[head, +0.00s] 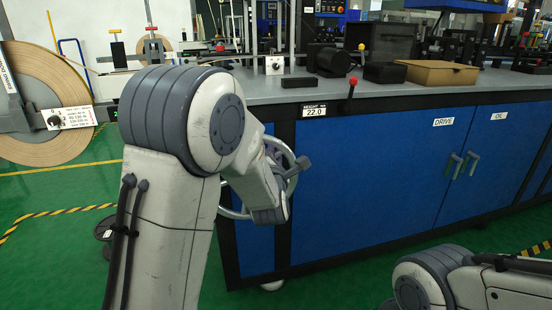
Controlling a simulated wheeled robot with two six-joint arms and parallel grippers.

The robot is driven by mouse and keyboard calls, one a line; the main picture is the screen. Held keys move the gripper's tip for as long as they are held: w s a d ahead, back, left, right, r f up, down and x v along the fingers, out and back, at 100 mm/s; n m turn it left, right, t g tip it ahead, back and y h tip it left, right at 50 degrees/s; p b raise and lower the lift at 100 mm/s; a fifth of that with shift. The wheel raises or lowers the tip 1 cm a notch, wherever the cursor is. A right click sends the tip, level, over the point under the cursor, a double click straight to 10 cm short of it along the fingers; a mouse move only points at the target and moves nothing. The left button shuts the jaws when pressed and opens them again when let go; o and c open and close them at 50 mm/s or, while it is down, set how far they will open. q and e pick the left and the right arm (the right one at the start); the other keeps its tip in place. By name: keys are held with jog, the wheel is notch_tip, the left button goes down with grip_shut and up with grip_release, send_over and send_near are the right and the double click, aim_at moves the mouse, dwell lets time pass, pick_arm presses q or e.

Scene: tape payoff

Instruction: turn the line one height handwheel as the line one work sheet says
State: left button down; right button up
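The line one height handwheel (286,152) is a grey metal wheel on the left front of the blue cabinet. My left arm covers much of it, so only parts of its rim and spokes show. A dark knob-like piece (300,165) shows at its right side. My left wrist is right in front of the wheel; its fingers are hidden, and I cannot tell whether they touch the rim. The height display (314,110) above the wheel reads 22.0. I see no readable work sheet. My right arm enters at the lower right, with its gripper outside the view.
The grey bench top (400,93) carries a cardboard box (438,73) and black blocks. A large tape reel (45,85) stands at the left. Green floor is clear before the cabinet (380,180).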

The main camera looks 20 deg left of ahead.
pick_arm(q)
jog(key=shift+f, duration=0.1)
jog(key=c, duration=0.8)
grip_release()
jog(key=shift+b+v, duration=3.05)
jog(key=shift+v, duration=2.2)
